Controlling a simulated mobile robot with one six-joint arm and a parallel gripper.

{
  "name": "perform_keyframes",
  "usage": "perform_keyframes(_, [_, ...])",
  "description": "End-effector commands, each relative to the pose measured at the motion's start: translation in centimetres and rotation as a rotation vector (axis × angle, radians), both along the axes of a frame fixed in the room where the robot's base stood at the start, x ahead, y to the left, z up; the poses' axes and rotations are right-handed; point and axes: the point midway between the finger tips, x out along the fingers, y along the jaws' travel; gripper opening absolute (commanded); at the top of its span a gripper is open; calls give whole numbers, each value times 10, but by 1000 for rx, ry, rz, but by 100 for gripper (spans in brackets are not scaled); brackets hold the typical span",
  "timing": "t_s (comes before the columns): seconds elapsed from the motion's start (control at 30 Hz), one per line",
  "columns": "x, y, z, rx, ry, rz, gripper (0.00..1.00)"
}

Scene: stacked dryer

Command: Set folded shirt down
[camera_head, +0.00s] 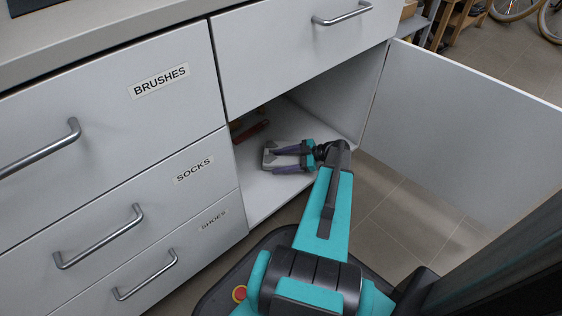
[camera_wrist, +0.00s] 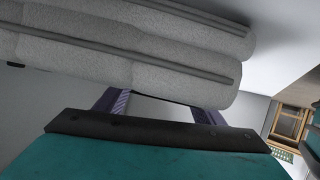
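The folded shirt is pale grey with darker stripes. In the head view it shows small (camera_head: 268,158) at my fingertips, inside the open lower compartment. In the wrist view the folded shirt (camera_wrist: 130,48) fills the upper left as stacked, rounded folds, close to the camera. My gripper (camera_head: 282,160) reaches into the compartment from the right. Its two purple fingers stand apart. In the wrist view the fingers of my gripper (camera_wrist: 160,103) run up behind the shirt, which hides their tips. I cannot tell whether they grip it or whether the shirt touches the floor.
The cabinet door (camera_head: 460,120) stands open at the right. A red object (camera_head: 251,131) lies inside the compartment (camera_head: 262,195), further back and left. Drawers labelled BRUSHES (camera_head: 160,80), SOCKS (camera_head: 194,170) and SHOES (camera_head: 213,220) are shut at the left. A shut drawer (camera_head: 310,50) is above.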

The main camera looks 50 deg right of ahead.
Motion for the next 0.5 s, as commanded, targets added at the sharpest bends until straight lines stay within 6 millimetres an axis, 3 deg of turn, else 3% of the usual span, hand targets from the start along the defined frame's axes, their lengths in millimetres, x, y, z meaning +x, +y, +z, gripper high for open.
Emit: perform_keyframes(0.5, [-7, -6, 6, 0, -1, -1, 62])
